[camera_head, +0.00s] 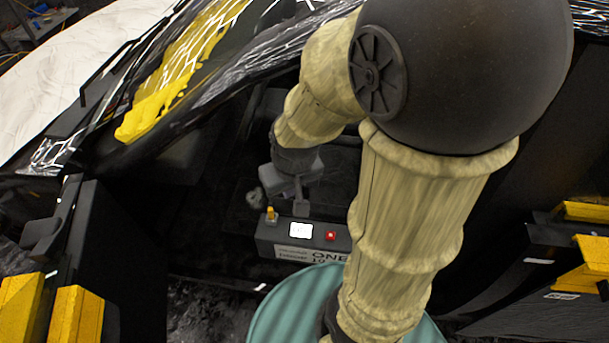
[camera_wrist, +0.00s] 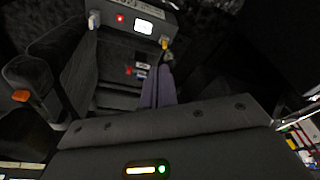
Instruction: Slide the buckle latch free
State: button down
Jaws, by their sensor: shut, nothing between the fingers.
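My gripper (camera_head: 300,207) reaches into the dark car interior, and its fingers are shut and empty. In the wrist view the two grey fingers (camera_wrist: 159,84) lie together over the seat area. Small parts with a red mark (camera_wrist: 130,71) lie just left of the fingertips, apart from them as seen; they may be the buckle, but are too small to tell. An orange piece (camera_wrist: 20,96) sits on the dark seat's side at the far left. No latch shows clearly in the head view, where my arm and shadow hide much of the interior.
A dark box (camera_head: 340,239) with a lit white screen, red button and yellow knob stands just beyond my fingers in the wrist view (camera_wrist: 183,38). The car's door frames crowd both sides. Yellow blocks (camera_head: 75,315) stand at the lower left, others (camera_head: 592,262) at the right.

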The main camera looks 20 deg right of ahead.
jog(key=w+f+n+t+h+b, duration=0.1)
jog(key=w+f+t+h+b, duration=0.15)
jog(key=w+f+b, duration=0.95)
jog(key=w+d+f+n+t+h+b, duration=0.2)
jog(key=d+f+h, duration=0.1)
jog(key=f, duration=0.5)
jog(key=w+d+f+n+t+h+b, duration=0.2)
jog(key=w+f+n+h+b, duration=0.1)
jog(key=f, duration=0.5)
jog(key=w+d+f+n+t+h+b, duration=0.2)
jog(key=f+h, duration=0.3)
jog(key=f, duration=0.3)
jog(key=shift+w+d+t+b, duration=0.3)
jog(key=shift+w+d+t, duration=0.2)
jog(key=shift+d, duration=0.3)
